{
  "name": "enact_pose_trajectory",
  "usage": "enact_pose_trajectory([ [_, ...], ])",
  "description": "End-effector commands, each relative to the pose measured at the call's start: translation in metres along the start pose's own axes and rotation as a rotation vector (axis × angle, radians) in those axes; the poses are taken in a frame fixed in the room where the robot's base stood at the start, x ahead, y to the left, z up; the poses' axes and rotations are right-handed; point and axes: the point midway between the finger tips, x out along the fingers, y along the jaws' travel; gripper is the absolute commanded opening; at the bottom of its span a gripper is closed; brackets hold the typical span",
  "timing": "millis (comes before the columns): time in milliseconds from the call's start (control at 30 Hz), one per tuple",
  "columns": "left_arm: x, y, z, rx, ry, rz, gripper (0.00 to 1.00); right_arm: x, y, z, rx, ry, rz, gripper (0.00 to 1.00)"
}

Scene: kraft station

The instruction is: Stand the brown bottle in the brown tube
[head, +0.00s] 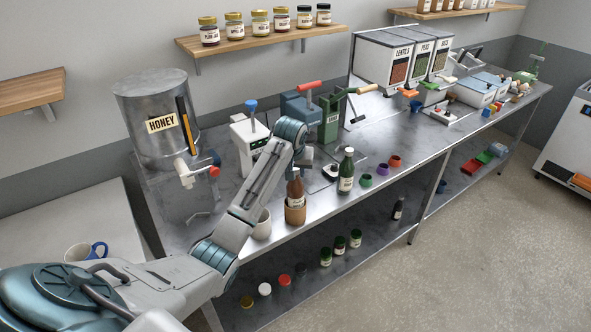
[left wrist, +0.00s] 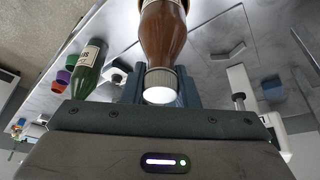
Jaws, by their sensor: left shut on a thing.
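The brown bottle (head: 296,190) stands about upright, with its pale label low on its side. Its lower end appears to be inside the rim of the brown tube (head: 295,215), which stands near the front edge of the steel bench. How deep it sits, and whether it touches the bottom, is hidden. My left gripper (head: 297,172) is above the tube, shut on the bottle's top end. In the left wrist view the bottle (left wrist: 162,35) runs away from the fingers (left wrist: 160,88), its ribbed grey cap between them. My right gripper is not in view.
A white cup (head: 261,225) stands just left of the tube. A green bottle (head: 346,172) and small coloured cups (head: 381,169) stand to the right. The honey tank (head: 160,112) and bench machines (head: 301,107) are behind. The lower shelf (head: 325,280) holds jars and lids.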

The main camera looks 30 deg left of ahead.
Motion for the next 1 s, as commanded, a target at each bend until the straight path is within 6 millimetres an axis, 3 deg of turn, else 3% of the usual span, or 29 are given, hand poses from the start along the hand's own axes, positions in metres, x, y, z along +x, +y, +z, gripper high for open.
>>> enact_pose_trajectory([
  [967,0.015,0.0,0.006,0.0,0.003,0.001,0.0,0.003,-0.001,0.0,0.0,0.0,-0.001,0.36],
  [1000,0.015,0.0,0.006,0.0,0.003,0.001,0.31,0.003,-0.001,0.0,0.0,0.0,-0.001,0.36],
])
